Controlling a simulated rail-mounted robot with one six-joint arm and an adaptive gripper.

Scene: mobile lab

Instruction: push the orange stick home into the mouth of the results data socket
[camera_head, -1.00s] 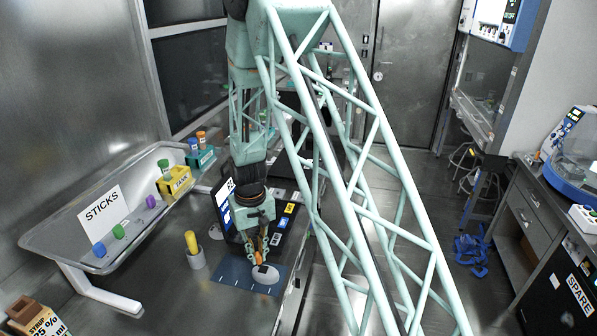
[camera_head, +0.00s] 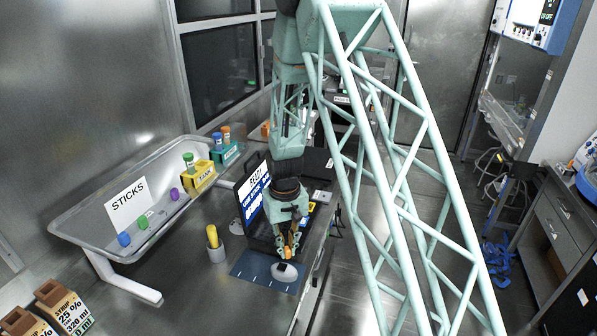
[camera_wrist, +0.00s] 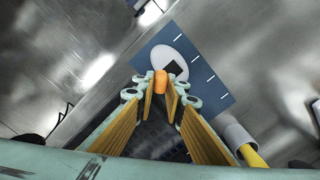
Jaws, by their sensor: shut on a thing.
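My gripper (camera_head: 288,250) is shut on the orange stick (camera_head: 287,253), just above the results data socket (camera_head: 284,273), a pale oval block. In the wrist view the stick's rounded orange end (camera_wrist: 160,80) shows between the fingertips of my gripper (camera_wrist: 161,93). There the socket (camera_wrist: 158,57) has a dark square mouth (camera_wrist: 175,67), and the stick's end appears just left of and below it. I cannot tell the height gap, and the stick's far end is hidden.
The socket sits on a blue mat (camera_head: 250,269) with white marks. A laptop-like screen (camera_head: 252,190) stands close behind. A tray labelled STICKS (camera_head: 75,225) is at the left.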

